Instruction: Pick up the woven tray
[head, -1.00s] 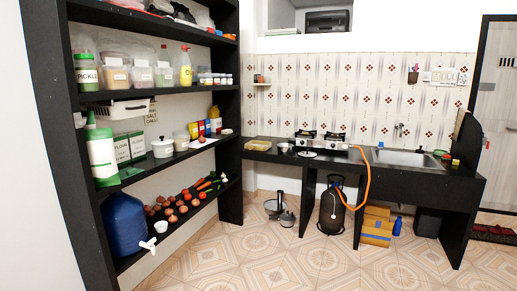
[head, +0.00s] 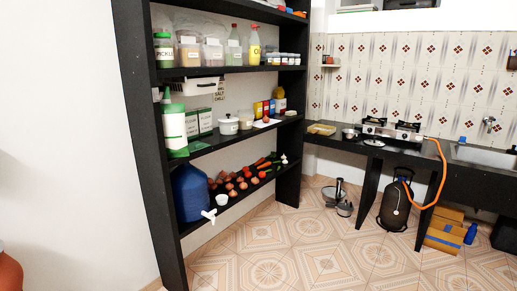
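A flat tan tray (head: 321,128), which looks like the woven tray, lies on the left end of the black counter (head: 340,145). It is just right of the shelf's end upright and left of a small metal pot (head: 350,134). The tray is small in the picture, so its weave cannot be made out. My gripper is not in view.
A black shelf unit (head: 228,145) with jars, boxes and vegetables stands left of the counter. A stove (head: 392,130) with an orange hose is on the counter; a gas cylinder (head: 394,205) and metal pots (head: 338,196) stand below. The tiled floor (head: 300,255) in front is clear.

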